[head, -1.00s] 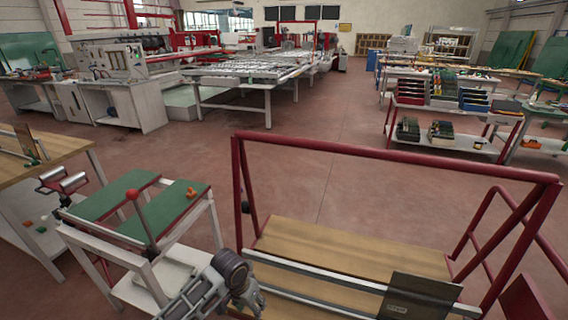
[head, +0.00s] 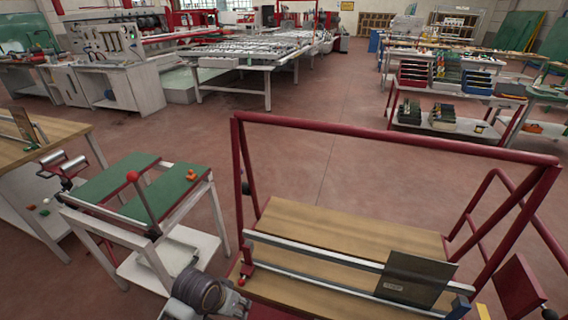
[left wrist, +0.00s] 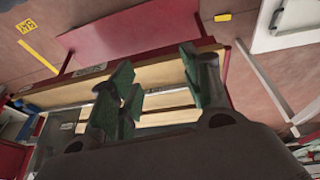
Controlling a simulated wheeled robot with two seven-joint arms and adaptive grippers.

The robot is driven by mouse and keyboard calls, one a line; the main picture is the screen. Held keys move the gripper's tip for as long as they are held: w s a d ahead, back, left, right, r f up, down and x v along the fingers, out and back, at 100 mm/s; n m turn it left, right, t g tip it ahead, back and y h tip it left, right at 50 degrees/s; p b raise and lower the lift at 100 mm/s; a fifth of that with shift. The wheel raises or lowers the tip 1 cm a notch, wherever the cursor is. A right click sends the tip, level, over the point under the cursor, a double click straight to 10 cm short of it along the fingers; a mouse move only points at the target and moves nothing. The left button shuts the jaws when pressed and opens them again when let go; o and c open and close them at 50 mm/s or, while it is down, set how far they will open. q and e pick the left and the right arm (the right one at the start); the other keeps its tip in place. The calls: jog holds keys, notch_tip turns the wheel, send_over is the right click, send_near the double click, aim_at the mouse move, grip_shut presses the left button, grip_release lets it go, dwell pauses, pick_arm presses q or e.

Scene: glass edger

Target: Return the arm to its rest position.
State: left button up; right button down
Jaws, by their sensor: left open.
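My left gripper (head: 234,303) shows at the bottom edge of the head view, left of the wooden platform, with its grey wrist beside it. In the left wrist view its two fingers with green pads (left wrist: 155,88) stand apart, with nothing held between them. The rest of the left arm is cut off by the bottom edge. My right gripper is not in view.
A red-railed stand (head: 395,138) with a wooden platform (head: 330,228) and a metal rail is close in front. A dark plate (head: 413,280) leans on the rail. A green-topped cart (head: 172,192) stands left. Open floor (head: 335,105) lies beyond.

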pick_arm(q)
jog(key=s+a+r+n+y, duration=0.1)
jog(key=s+a+r+y, duration=0.1)
jog(key=s+a, duration=0.5)
notch_tip(320, 180, down, 34)
jog(key=s+a, duration=0.2)
jog(key=s+a+f+g, duration=0.1)
jog(key=s+a+f, duration=0.1)
jog(key=s+f, duration=0.7)
jog(key=s+a+f, duration=0.3)
jog(key=s+f, duration=0.6)
jog(key=s, duration=0.3)
jog(key=shift+s+f+g, duration=0.15)
jog(key=shift+f+g, duration=0.15)
jog(key=shift+g, duration=0.1)
jog(key=shift+a, duration=0.15)
dwell(0.4)
jog(key=shift+s, duration=0.1)
dwell(0.4)
